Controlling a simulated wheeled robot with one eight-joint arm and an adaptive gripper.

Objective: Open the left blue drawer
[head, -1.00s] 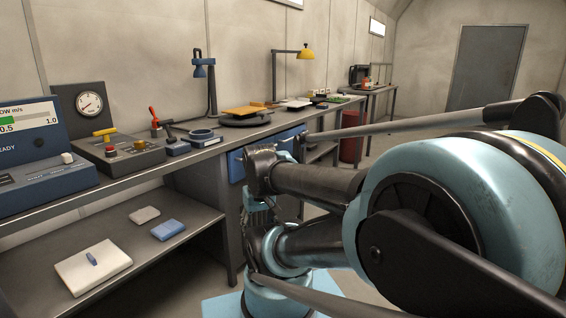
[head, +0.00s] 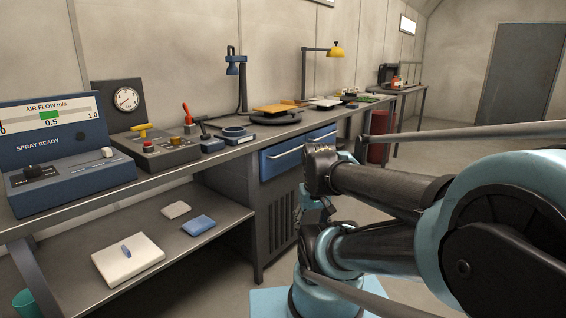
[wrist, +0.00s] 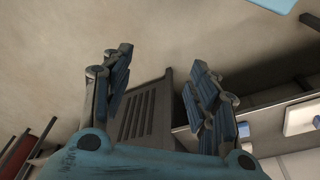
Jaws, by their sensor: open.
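The left blue drawer (head: 279,164) is under the worktop in the head view, with a pale bar handle (head: 285,153). Its front looks shut. Another blue front with a handle (head: 324,135) shows to its right, partly behind my arm. In the wrist view, my gripper (wrist: 160,68) is open, its two fingers wide apart and nothing between them. The grey slatted cabinet front (wrist: 148,125) lies beyond the fingers, apart from them. The drawer cannot be made out in the wrist view. In the head view I cannot clearly pick out the fingertips.
The slatted cabinet (head: 282,215) stands below the drawer. A red bin (head: 380,125) stands beyond. Open floor lies at right.

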